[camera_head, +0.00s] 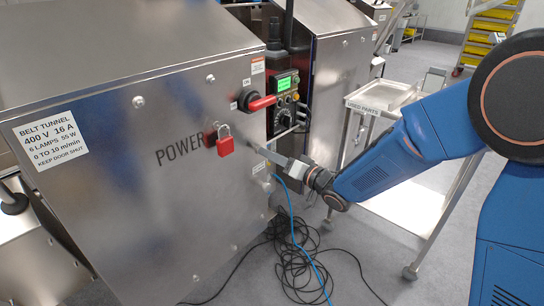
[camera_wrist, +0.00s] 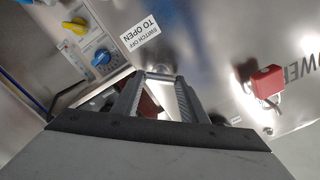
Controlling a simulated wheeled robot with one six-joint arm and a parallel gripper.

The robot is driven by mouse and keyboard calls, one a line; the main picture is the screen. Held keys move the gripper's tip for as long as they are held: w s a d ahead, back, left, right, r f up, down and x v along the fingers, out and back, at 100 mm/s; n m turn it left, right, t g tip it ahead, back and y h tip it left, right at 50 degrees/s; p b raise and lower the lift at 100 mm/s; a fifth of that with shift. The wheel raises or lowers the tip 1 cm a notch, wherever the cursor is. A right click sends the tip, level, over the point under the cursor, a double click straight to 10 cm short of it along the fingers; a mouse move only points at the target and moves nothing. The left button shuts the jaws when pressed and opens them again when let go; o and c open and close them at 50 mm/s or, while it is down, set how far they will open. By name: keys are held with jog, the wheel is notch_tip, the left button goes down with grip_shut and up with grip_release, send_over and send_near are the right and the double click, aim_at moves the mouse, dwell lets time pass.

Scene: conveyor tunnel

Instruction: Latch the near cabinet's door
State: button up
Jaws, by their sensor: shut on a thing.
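The near cabinet (camera_head: 120,215) is steel, with its door face towards me and no clear gap at the door's edge. My gripper (camera_head: 254,149) reaches from the right to the right part of this face, below the red switch handle (camera_head: 262,103). In the wrist view my gripper (camera_wrist: 160,78) has its fingers close together against the metal. It is shut on a small part there, apparently the door latch, which the fingers mostly hide. The latch's angle cannot be told. A dark red patch shows between the fingers.
A red padlock (camera_head: 225,146) hangs left of my gripper and shows in the wrist view (camera_wrist: 266,82). A yellow knob (camera_wrist: 75,26) and a blue knob (camera_wrist: 101,58) are close by. Black cables (camera_head: 300,260) lie on the floor. A trolley (camera_head: 372,108) stands at the right.

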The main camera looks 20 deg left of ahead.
jog(key=shift+w+f+m, duration=0.1)
jog(key=shift+m, duration=2.4)
jog(key=shift+w+f+m, duration=0.1)
jog(key=shift+m, duration=2.4)
jog(key=shift+d, duration=0.1)
jog(key=o, duration=1)
jog(key=shift+o, duration=0.2)
jog(key=v, duration=1.7)
jog(key=shift+s, duration=0.2)
jog(key=shift+d, duration=0.15)
